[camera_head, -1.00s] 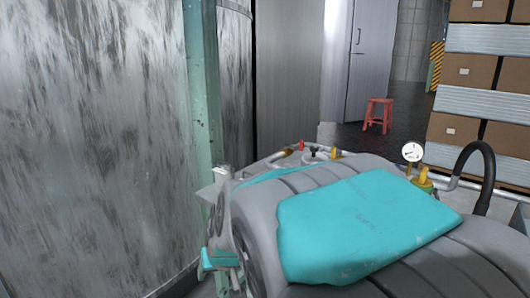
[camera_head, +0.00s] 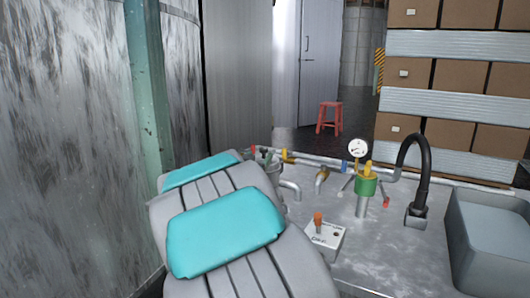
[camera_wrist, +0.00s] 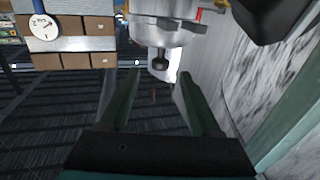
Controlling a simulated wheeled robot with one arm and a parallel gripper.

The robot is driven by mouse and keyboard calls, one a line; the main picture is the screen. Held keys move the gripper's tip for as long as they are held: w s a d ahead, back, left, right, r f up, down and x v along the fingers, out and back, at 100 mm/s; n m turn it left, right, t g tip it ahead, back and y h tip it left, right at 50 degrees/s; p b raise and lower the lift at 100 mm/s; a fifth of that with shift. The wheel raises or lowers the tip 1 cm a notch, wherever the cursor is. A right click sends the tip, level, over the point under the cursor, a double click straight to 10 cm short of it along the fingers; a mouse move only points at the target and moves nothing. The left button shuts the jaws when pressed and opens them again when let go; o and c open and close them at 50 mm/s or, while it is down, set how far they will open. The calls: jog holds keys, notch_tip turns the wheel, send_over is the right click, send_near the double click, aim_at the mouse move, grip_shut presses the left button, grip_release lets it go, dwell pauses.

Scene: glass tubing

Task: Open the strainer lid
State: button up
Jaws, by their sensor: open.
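In the wrist view, the strainer (camera_wrist: 165,30) is a silver metal body with a flange at the top of the picture. A short neck with a dark round end (camera_wrist: 160,65) points down from it toward my gripper (camera_wrist: 153,78). My gripper's two dark green fingers are spread apart, with nothing held between them. The fingertips lie near the neck, one on each side in the picture; I cannot tell whether they touch. In the head view, the silver strainer (camera_head: 270,168) is partly hidden behind my teal and grey arm, which also hides my gripper. I cannot make out the lid's state.
A white gauge (camera_head: 358,149), a green and yellow fitting (camera_head: 366,186), a black curved hose (camera_head: 425,165) and a small box with an orange lever (camera_head: 325,238) are on the metal bench (camera_head: 390,260). A grey basin (camera_head: 490,240) is at right. A large tank wall (camera_head: 70,150) is close at left.

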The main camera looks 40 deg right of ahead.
aim_at(263, 152)
jog(key=x, duration=0.6)
jog(key=shift+w+d, duration=0.2)
jog(key=shift+f, duration=0.1)
grip_shut()
dwell(1.2)
